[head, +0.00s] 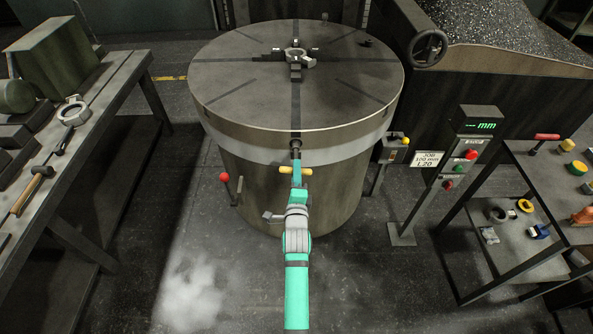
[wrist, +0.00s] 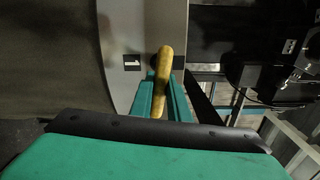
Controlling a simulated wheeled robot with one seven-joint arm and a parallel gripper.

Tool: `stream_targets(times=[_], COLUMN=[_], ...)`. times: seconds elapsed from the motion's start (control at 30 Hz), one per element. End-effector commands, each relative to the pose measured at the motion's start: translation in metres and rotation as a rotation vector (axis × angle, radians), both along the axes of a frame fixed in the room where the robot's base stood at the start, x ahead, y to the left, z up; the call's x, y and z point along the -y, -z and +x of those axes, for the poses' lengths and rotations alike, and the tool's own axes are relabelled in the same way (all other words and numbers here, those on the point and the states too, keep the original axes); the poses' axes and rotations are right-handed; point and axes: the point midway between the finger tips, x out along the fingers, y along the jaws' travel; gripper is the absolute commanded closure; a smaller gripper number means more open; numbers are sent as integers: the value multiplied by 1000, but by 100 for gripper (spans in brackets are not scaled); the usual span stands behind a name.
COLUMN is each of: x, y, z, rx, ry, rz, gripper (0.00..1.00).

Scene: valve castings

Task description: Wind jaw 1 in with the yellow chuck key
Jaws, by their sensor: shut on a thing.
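The yellow chuck key (wrist: 166,65) is in my gripper (wrist: 166,100), with its yellow bar between the two green fingers. In the head view the bar of the key (head: 287,170) sticks out to both sides of my gripper (head: 297,172), in front of the round table's rim. The key's tip is at or close to the dark socket (head: 296,145) in the rim; I cannot tell how deep it sits. The round chuck table (head: 240,85) carries a grey ring casting (head: 295,56) at its centre among dark jaws. A small arrow plate (wrist: 132,62) shows on the rim in the wrist view.
A bench (head: 103,90) with a hammer (head: 33,188) and other tools stands at left. A control post (head: 460,155) with a green "mm" display and a job card (head: 427,159) stands at right. A shelf rack (head: 510,190) with small parts is far right. A red-knobbed lever (head: 225,178) stands left of my arm.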

Motion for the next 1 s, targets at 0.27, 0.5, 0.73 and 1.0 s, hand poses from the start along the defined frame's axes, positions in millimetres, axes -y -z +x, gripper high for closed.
stream_targets(times=[0.27,0.5,0.73,1.0], x=[0,2,3,3], y=[-3,-3,-4,-5], z=[2,2,2,2], rx=[4,6,5,6], ry=[0,3,4,4], rz=[45,27,-76,-76], gripper=[100,100,100,100])
